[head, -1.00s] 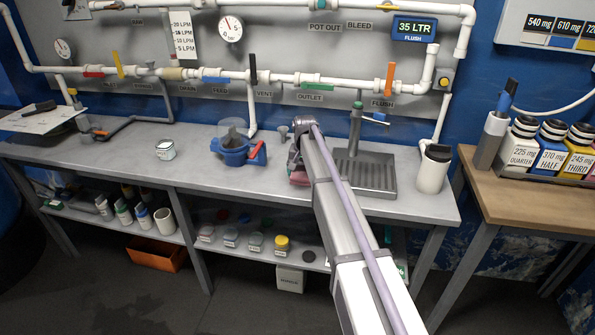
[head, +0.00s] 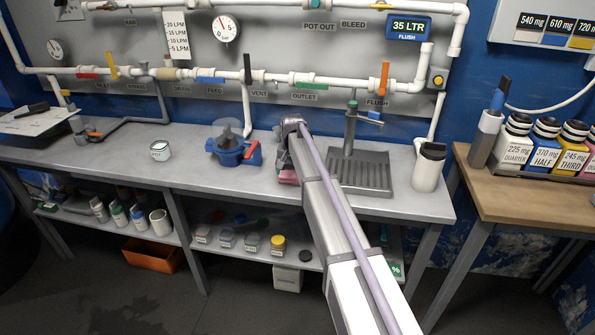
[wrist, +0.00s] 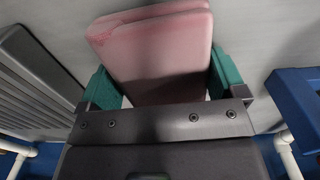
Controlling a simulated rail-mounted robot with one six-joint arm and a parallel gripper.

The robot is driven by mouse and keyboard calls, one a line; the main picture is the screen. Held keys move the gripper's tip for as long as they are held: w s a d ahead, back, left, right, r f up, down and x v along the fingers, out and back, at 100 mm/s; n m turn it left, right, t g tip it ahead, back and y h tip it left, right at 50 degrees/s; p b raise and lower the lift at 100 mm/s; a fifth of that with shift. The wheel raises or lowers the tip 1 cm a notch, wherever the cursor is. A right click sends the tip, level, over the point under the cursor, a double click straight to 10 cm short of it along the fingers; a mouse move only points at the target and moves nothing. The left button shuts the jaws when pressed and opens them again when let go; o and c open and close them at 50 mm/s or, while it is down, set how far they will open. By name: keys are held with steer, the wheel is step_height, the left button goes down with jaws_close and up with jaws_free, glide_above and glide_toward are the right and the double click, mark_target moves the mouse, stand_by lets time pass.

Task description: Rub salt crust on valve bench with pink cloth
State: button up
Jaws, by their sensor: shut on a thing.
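The pink cloth (wrist: 158,50) is a folded pad held between the green fingers of my gripper (wrist: 163,85) in the wrist view. My gripper is shut on it. In the head view a bit of the pink cloth (head: 288,177) shows at the left of my arm's end, low over the grey valve bench (head: 330,205). I cannot tell if the cloth touches the bench top. No salt crust can be made out in either view; my arm and the cloth hide part of the bench.
A blue clamp-like device (head: 228,150) stands just left of my gripper. The drain tray (head: 362,175) with its tap is close on the right, and a white cup (head: 428,168) stands beyond it. Pipes and valves run along the back.

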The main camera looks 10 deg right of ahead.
steer(key=shift+w+a, duration=0.25)
steer(key=shift+a, duration=0.35)
steer(key=shift+w+a, duration=0.3)
steer(key=shift+a, duration=0.3)
steer(key=shift+w+a, duration=0.25)
steer(key=shift+a, duration=0.35)
step_height(320, 180, up, 6)
steer(key=p, duration=0.6)
steer(key=shift+f, duration=0.1)
step_height(320, 180, up, 3)
steer(key=p, duration=0.3)
